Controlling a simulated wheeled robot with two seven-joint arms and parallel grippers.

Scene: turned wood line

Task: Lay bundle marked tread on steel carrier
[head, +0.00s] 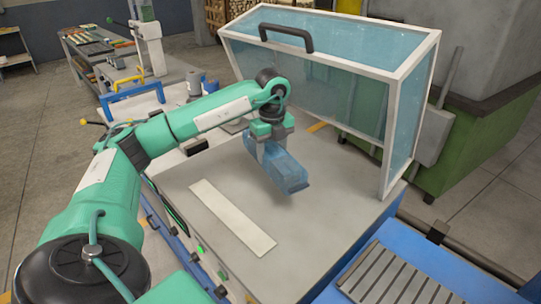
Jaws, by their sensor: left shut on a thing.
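My left gripper (270,146) is shut on a long blue bundle (286,172), held tilted with its near end lower, above the light grey worktop. I cannot read any mark on the bundle, and its upper part is partly hidden by the gripper. A grey slatted metal plate (392,277), which looks like the steel carrier, lies on a blue frame at the bottom right, cut off by the picture edge. Its visible slats are bare. The bundle is apart from it, up and to the left. My right gripper is not in view.
A pale flat strip (232,217) lies on the worktop (322,222), left of the bundle. A clear guard with a white frame (389,125) and black handle stands behind and to the right. The worktop's front right part is clear. A green machine base (470,150) stands farther right.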

